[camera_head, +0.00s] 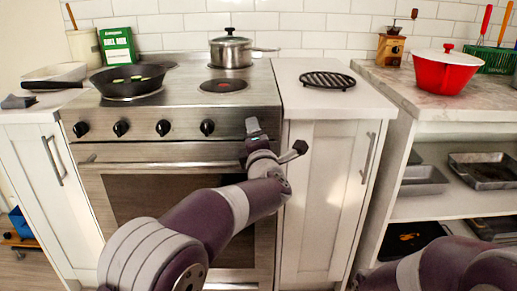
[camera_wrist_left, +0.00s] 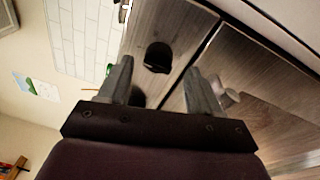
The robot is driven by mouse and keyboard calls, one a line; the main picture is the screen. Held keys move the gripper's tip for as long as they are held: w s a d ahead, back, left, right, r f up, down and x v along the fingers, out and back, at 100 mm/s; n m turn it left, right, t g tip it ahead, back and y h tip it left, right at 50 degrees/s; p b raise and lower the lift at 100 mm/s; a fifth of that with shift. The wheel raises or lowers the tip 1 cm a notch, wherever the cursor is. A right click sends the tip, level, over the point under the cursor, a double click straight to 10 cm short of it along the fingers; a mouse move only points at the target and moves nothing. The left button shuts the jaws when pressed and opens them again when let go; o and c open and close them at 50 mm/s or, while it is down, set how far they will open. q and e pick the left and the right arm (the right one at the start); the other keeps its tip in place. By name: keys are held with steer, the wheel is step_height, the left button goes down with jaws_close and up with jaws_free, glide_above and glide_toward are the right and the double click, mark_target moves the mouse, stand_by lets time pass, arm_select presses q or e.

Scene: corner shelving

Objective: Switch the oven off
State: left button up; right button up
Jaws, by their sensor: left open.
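The steel oven (camera_head: 180,170) has a row of several black knobs on its front panel. The rightmost visible knob (camera_head: 207,127) is left of my left gripper (camera_head: 253,126), which is in front of the panel's right end, near the handle's end. In the left wrist view, the left gripper (camera_wrist_left: 160,80) is open and empty. A black knob (camera_wrist_left: 158,57) shows ahead between its fingers, apart from them. Another dark knob (camera_wrist_left: 137,99) is partly hidden by the left finger. My right arm shows at the lower right, its gripper out of view.
A burner (camera_head: 223,86) has a reddish centre. The oven handle (camera_head: 150,164) runs below the knobs. A black trivet (camera_head: 327,80) lies on the right counter.

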arm_select(q)
steer(key=s+d+p, duration=0.1)
steer(key=s, duration=0.9)
steer(key=shift+f, duration=0.2)
steer(key=shift+s+d, duration=0.1)
